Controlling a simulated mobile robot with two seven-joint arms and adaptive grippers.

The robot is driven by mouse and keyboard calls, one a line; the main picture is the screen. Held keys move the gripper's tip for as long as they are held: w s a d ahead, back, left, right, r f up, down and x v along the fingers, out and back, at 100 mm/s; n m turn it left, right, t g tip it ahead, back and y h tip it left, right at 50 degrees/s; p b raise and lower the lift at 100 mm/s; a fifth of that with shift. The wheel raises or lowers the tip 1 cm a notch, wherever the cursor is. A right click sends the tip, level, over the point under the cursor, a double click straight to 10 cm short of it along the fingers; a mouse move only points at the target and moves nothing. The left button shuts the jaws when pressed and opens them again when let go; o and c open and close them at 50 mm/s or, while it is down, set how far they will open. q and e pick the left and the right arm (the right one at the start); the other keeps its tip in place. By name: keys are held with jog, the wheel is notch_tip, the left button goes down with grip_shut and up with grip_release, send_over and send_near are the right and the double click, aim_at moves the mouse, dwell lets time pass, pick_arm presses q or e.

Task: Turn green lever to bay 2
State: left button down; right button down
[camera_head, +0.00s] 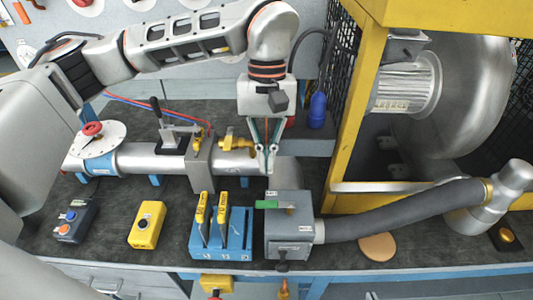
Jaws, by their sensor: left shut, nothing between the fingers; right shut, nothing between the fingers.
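The green lever (267,205) lies on top of the grey box (289,240) at the front middle of the bench. It points left across the top face. Small white labels are on the box, but I cannot read them, so I cannot tell which bay is which. My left gripper (268,170) hangs down behind the box, above and beyond the green lever and apart from it. Its fingers are closed together and empty, close to the right end of the silver pipe (145,158). My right gripper is not in view.
A grey hose (385,215) runs from the box's right side. Yellow (145,225) and dark (75,222) button boxes stand at left. A yellow-framed blower (345,110) fills the right back.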

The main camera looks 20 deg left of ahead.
aim_at(267, 204)
pick_arm(q)
jog(key=x, duration=0.6)
jog(key=shift+s+f, duration=0.1)
jog(key=shift+f, duration=0.15)
